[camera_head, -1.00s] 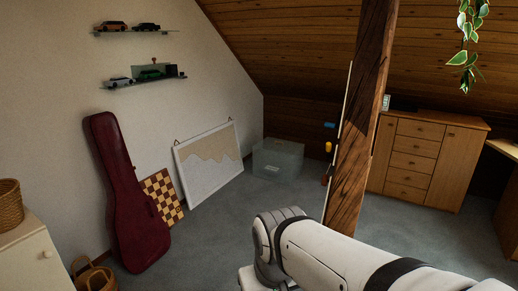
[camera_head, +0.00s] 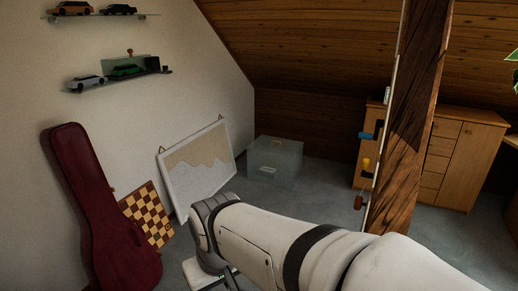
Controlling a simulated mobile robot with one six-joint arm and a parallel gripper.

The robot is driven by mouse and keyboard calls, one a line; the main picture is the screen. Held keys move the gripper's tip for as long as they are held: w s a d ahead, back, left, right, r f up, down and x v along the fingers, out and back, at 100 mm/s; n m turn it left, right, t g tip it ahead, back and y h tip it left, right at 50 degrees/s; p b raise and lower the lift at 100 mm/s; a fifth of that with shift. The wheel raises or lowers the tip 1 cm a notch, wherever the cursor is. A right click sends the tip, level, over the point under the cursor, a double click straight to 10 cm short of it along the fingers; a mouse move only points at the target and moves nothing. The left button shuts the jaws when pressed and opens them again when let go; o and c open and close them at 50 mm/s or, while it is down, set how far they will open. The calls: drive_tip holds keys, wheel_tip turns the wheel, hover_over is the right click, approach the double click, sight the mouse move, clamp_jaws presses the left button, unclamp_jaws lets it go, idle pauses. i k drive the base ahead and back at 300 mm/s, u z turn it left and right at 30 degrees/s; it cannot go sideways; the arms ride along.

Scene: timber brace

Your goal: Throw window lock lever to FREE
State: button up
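No window and no lever marked FREE can be made out. My white arm reaches across the lower middle, left of and below these parts. My gripper is not clearly visible; only a small pale piece shows below the arm's bend.
A grey box (camera_head: 274,161) stands on the carpet by the back wall. A framed board (camera_head: 197,169), a chessboard (camera_head: 148,214) and a red guitar case (camera_head: 105,215) lean at the left. A wooden cabinet (camera_head: 463,158) stands behind the post. Shelves (camera_head: 122,78) hold model cars.

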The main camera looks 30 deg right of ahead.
sight(365, 163)
drive_tip(key=z, duration=0.55)
drive_tip(key=i, duration=1.2)
drive_tip(key=z, duration=0.85)
drive_tip(key=k, duration=0.6)
drive_tip(key=z, duration=0.25)
drive_tip(key=i, duration=0.65)
drive_tip(key=u, duration=0.15)
